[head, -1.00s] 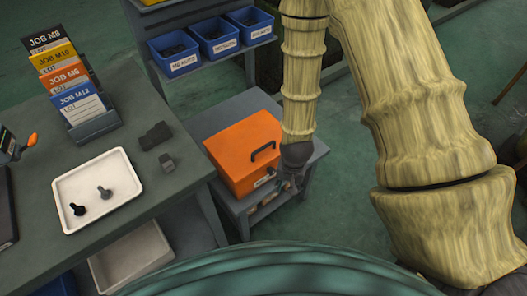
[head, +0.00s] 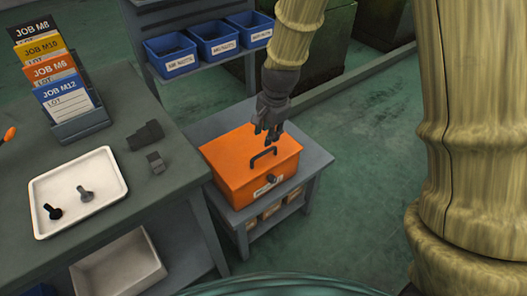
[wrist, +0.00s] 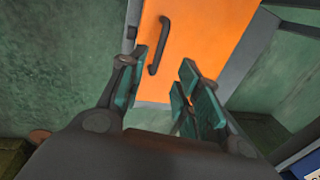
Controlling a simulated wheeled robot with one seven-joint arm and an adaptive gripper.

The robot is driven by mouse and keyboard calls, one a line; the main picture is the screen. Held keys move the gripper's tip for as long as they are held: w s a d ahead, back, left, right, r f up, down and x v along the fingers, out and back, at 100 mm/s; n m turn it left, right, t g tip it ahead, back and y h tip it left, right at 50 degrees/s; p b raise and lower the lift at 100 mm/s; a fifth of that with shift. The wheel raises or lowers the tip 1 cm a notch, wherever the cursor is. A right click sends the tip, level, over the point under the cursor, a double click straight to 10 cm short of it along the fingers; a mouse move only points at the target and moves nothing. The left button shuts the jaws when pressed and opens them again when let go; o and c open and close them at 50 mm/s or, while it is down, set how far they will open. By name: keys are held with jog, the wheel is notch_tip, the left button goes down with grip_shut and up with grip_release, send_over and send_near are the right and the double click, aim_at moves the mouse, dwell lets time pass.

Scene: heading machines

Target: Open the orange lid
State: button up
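The orange lid (head: 245,158) is the flat top of an orange box, and it is shut. A dark bar handle (head: 263,153) stands on it near its right side. A dark knob or latch (head: 273,179) and a white label (head: 262,190) are on the box's front. My gripper (head: 265,138) hangs just above the lid, close to the handle, pointing down and empty. In the wrist view my gripper (wrist: 158,92) has its green-padded fingers apart, with the lid (wrist: 205,40) and the handle (wrist: 160,45) beyond the fingertips. I see no contact with the handle.
The box stands on a grey stand (head: 316,160). A grey workbench (head: 120,190) at the left holds a white tray (head: 105,203) with two bolts and a card rack (head: 85,125). Blue nut bins (head: 215,38) sit on a shelf behind. Green floor is free at the right.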

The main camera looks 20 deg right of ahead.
aim_at(263, 153)
jog(key=f, duration=0.3)
jog(key=w+f, duration=0.1)
jog(key=f, duration=0.2)
jog(key=w+f, duration=0.1)
jog(key=f, duration=0.2)
jog(key=shift+a+f, duration=0.3)
jog(key=shift+f, duration=0.1)
jog(key=shift+c, duration=0.3)
grip_shut()
jog(key=shift+s, duration=0.1)
